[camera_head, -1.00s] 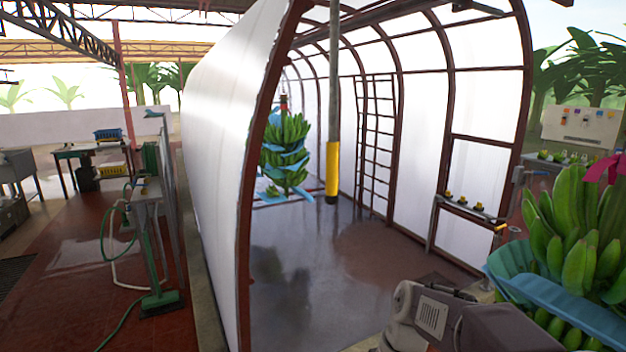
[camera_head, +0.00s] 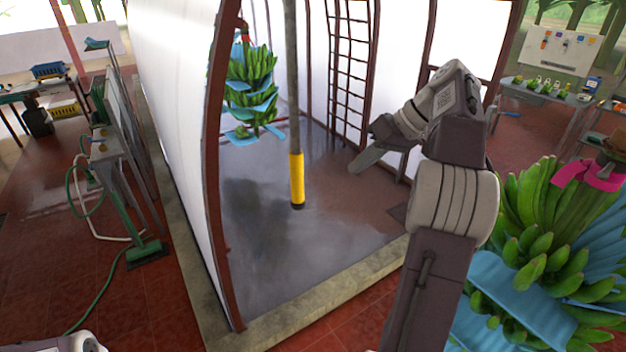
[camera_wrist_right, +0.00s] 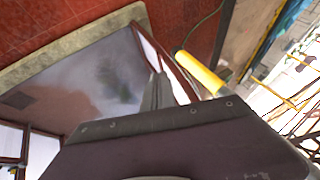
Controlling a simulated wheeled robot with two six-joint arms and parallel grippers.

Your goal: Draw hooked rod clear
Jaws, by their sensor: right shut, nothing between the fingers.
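The rod (camera_head: 291,80) hangs upright in the arched tunnel, a grey pole with a yellow sleeve (camera_head: 297,178) and a dark tip at its lower end. Its upper end and any hook are cut off by the top of the head view. My right gripper (camera_head: 356,167) is shut and empty, to the right of the yellow sleeve and apart from it. In the right wrist view the yellow sleeve (camera_wrist_right: 200,72) shows just beyond and right of the shut fingers (camera_wrist_right: 156,92). My left gripper is out of view.
A banana bunch with blue sheets (camera_head: 250,85) hangs behind the rod to the left. A larger bunch (camera_head: 545,230) is close at right, beside my right arm. The tunnel's white wall (camera_head: 175,110) and red-brown frame edge stand at left. The floor under the rod is clear.

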